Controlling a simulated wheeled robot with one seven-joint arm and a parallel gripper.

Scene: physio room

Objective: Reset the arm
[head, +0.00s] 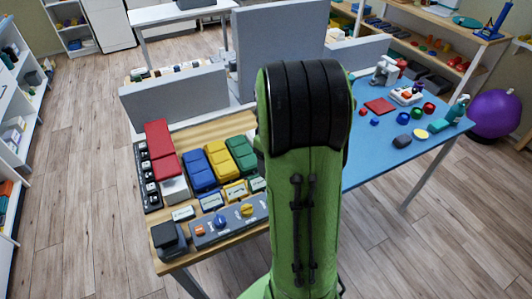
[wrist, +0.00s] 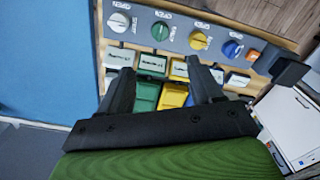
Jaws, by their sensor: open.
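My green arm with its black joint rises through the middle of the head view and hides part of the table behind it. My gripper (wrist: 165,90) shows in the wrist view with its two dark fingers spread apart and nothing between them. Beyond and below the fingers are the green block (wrist: 146,95) and the yellow block (wrist: 173,95) on the wooden table. The gripper itself is hidden in the head view.
The wooden table (head: 205,132) holds red, blue (head: 199,172), yellow (head: 219,160) and green blocks, and a grey knob panel (head: 235,228). Grey dividers (head: 176,99) stand behind. The blue table (head: 360,150) at right holds small items. A purple ball (head: 495,113) lies beyond. Wooden floor is free at left.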

